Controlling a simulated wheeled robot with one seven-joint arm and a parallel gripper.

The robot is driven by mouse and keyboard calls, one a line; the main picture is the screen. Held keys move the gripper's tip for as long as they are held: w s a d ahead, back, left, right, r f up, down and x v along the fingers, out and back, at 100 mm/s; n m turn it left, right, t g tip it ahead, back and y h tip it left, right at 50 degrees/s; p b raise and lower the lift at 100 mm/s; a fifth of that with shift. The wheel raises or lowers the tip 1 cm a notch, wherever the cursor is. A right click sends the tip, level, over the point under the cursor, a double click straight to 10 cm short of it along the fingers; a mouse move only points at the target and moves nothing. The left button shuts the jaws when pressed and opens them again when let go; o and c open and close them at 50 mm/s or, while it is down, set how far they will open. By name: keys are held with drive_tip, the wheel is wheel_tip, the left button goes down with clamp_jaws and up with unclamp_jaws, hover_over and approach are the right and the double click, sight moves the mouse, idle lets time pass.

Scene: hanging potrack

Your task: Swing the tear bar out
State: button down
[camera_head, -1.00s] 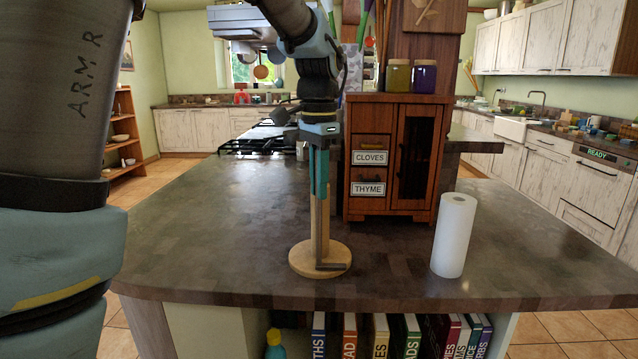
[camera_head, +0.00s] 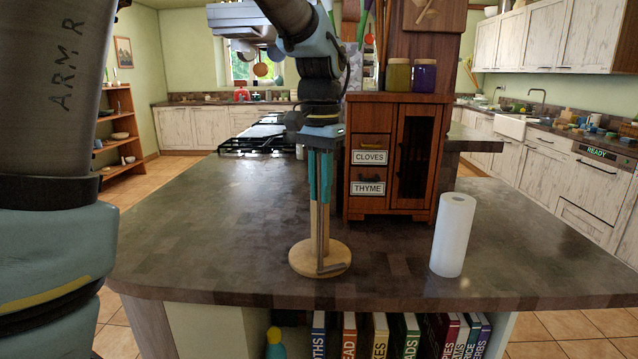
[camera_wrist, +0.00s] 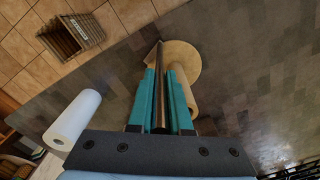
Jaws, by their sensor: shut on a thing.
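The paper towel holder has a round wooden base (camera_head: 303,262) and an upright wooden post (camera_head: 314,222) with no roll on it. A thin dark upright tear bar (camera_head: 321,235) stands close in front of the post, its foot bent along the base toward the right. My gripper (camera_head: 320,198) points down and is shut on the bar's upper part. In the wrist view, the dark tear bar (camera_wrist: 159,88) runs between the teal fingers, with the wooden post (camera_wrist: 187,95) just right of it. The fingers partly hide the post and bar.
A white paper roll (camera_head: 453,236) stands on the counter to the right. A wooden spice cabinet (camera_head: 425,160) stands behind the holder on the right. The stone counter (camera_head: 210,235) is clear left of the holder; its front edge is close by.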

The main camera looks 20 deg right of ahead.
drive_tip(key=shift+s+d+n+p, duration=0.25)
drive_tip(key=shift+s+n, duration=0.4)
drive_tip(key=shift+n, duration=0.9)
drive_tip(key=shift+s+d+n+p, duration=0.3)
drive_tip(key=shift+s+n, duration=0.3)
drive_tip(key=shift+n, duration=1)
drive_tip(key=shift+s+d+n+p, duration=0.25)
drive_tip(key=shift+s+n, duration=0.4)
drive_tip(key=shift+n, duration=0.9)
drive_tip(key=c, duration=0.8)
unclamp_jaws()
drive_tip(key=shift+c, duration=0.2)
wheel_tip(320, 180, up, 11)
drive_tip(key=b, duration=0.2)
